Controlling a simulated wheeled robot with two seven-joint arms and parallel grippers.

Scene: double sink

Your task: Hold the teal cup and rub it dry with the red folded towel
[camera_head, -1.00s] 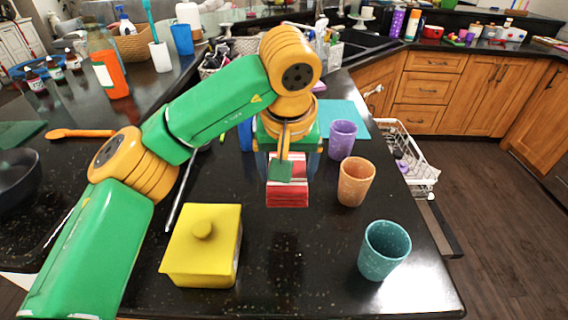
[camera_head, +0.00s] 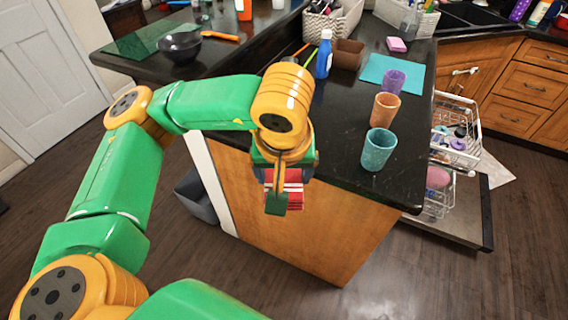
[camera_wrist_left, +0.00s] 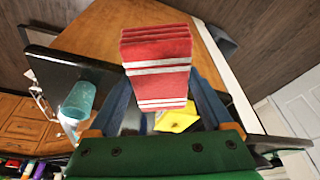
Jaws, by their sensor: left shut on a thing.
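The teal cup (camera_head: 378,150) stands upright near the right edge of the dark counter, the nearest of a row of cups. It also shows at the left of the left wrist view (camera_wrist_left: 78,98). My left gripper (camera_head: 285,178) is shut on the red folded towel (camera_head: 294,190), which has white stripes. The towel sticks out from between the fingers in the left wrist view (camera_wrist_left: 158,52). In the head view, gripper and towel appear in front of the counter's wooden end panel, left of the cup and apart from it. My right gripper is not in view.
An orange cup (camera_head: 384,109) and a purple cup (camera_head: 391,81) stand behind the teal one, near a teal mat (camera_head: 408,68). A yellow lidded box (camera_wrist_left: 178,120) shows in the left wrist view. An open dishwasher rack (camera_head: 455,150) is right of the counter. Floor in front is clear.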

